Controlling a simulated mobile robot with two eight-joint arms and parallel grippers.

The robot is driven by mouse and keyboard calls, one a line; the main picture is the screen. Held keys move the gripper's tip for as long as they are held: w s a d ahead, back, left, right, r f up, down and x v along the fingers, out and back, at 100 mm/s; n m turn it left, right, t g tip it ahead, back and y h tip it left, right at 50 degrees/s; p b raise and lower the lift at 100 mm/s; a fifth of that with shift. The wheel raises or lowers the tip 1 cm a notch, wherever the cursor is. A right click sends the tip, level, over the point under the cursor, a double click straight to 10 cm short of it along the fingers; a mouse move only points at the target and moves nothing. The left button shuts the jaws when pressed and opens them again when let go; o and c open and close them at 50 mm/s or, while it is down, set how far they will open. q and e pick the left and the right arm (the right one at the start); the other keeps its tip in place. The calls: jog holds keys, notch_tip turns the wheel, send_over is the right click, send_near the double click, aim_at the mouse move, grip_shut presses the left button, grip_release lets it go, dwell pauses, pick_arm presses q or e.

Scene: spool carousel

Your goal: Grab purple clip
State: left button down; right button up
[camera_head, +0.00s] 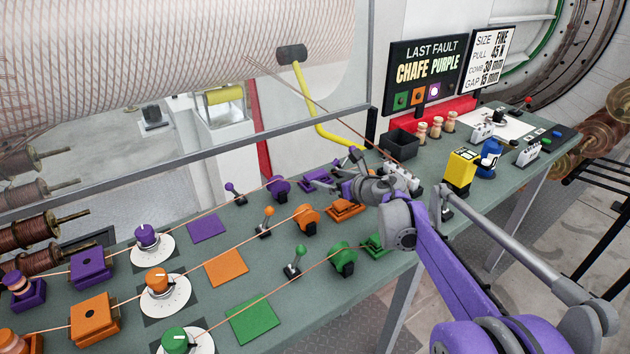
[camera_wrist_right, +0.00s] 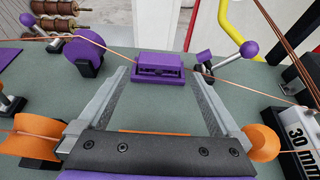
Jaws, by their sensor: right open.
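The purple clip (camera_head: 316,180) is a low purple block on the green bench, at the end of the purple row past the purple wheel (camera_head: 279,187). It also shows in the right wrist view (camera_wrist_right: 158,67), top centre, with a copper wire running at it. My right gripper (camera_head: 346,172) is open and low over the bench, just to the right of the clip in the head view. In the right wrist view its two fingers (camera_wrist_right: 158,78) point at the clip, spread either side of its near edge, with nothing held. My left gripper is out of view.
The orange clip (camera_head: 345,208) lies close under my right gripper, with the orange wheel (camera_head: 306,217) beside it. A purple-knobbed lever (camera_wrist_right: 235,52) stands right of the clip, near a white 30 mm block (camera_wrist_right: 300,128). Taut wires cross the bench. A sign (camera_head: 430,66) reads CHAFE PURPLE.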

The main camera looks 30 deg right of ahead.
aim_at(317, 175)
jog(key=x, duration=0.6)
jog(key=shift+w, duration=0.4)
jog(key=shift+s, duration=0.1)
jog(key=c, duration=1.2)
